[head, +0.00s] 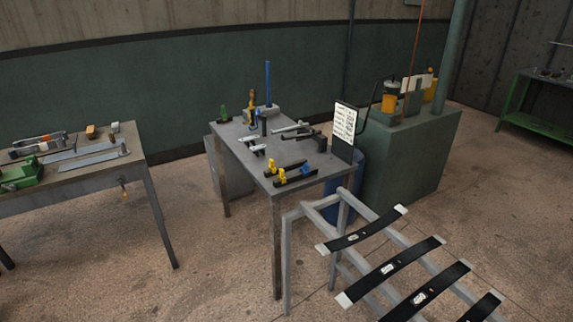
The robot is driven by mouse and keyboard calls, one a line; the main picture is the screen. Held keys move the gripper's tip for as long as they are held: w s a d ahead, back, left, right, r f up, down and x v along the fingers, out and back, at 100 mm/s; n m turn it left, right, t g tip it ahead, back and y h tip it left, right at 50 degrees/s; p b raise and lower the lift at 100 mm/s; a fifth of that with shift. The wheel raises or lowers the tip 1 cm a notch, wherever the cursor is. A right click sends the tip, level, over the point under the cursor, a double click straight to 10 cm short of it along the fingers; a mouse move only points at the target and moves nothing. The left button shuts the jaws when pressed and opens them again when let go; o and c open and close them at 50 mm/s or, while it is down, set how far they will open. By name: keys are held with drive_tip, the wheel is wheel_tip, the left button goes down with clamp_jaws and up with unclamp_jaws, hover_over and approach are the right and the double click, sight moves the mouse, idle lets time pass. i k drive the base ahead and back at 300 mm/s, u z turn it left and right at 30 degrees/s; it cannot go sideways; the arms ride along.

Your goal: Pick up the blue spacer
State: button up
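A small blue piece (305,169) sits at the right end of a dark strip near the front edge of the middle grey table (236,141). It looks like the blue spacer, but it is too small for its shape to be clear. A tall thin blue rod (267,82) stands upright at the back of the same table. My gripper is not in view, so whether it is open or holds anything does not show.
Yellow pieces (282,177) and dark tools crowd the tabletop. A white sign (345,123) stands at its right edge. A pale tubular rack with black slats (395,264) blocks the front right. Another bench (130,152) stands left; floor between is clear.

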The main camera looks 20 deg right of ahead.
sight(306, 170)
drive_tip(key=u, duration=0.55)
drive_tip(key=i, duration=0.9)
drive_tip(key=u, duration=0.5)
